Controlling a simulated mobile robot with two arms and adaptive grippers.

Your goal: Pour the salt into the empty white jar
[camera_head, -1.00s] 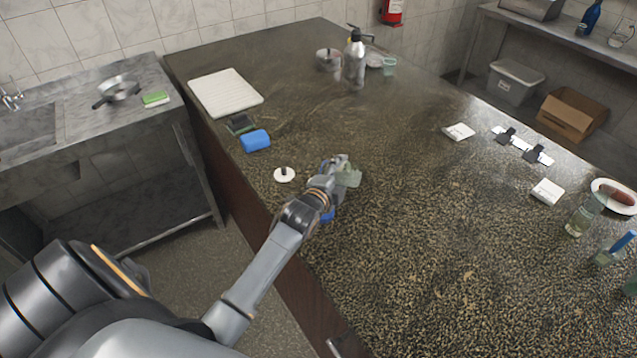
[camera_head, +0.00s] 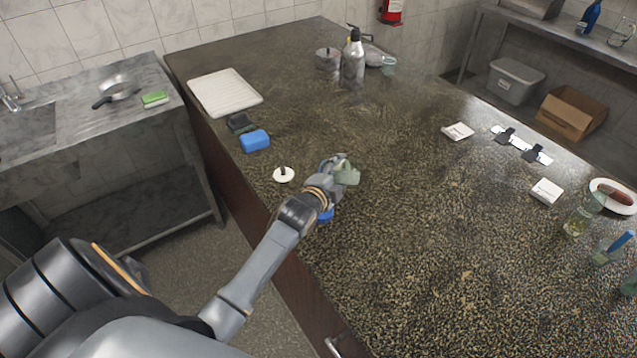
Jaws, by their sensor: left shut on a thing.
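My left gripper (camera_head: 338,167) is shut on a small pale greenish, see-through container (camera_head: 349,175), over the counter's left part near its front edge. Its contents are too small to make out. A blue thing (camera_head: 325,214) shows below my wrist, mostly hidden by the arm. A round white lid with a dark knob (camera_head: 284,174) lies on the counter just left of the gripper. I cannot make out a white jar; the arm and gripper hide part of the counter here. My right gripper is not in view.
A blue block (camera_head: 255,141), a dark pad (camera_head: 240,123) and a white ribbed tray (camera_head: 225,93) lie at the left edge. A metal bottle (camera_head: 353,62) stands at the back. A glass bottle (camera_head: 578,222) stands at the right. The counter's middle is clear.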

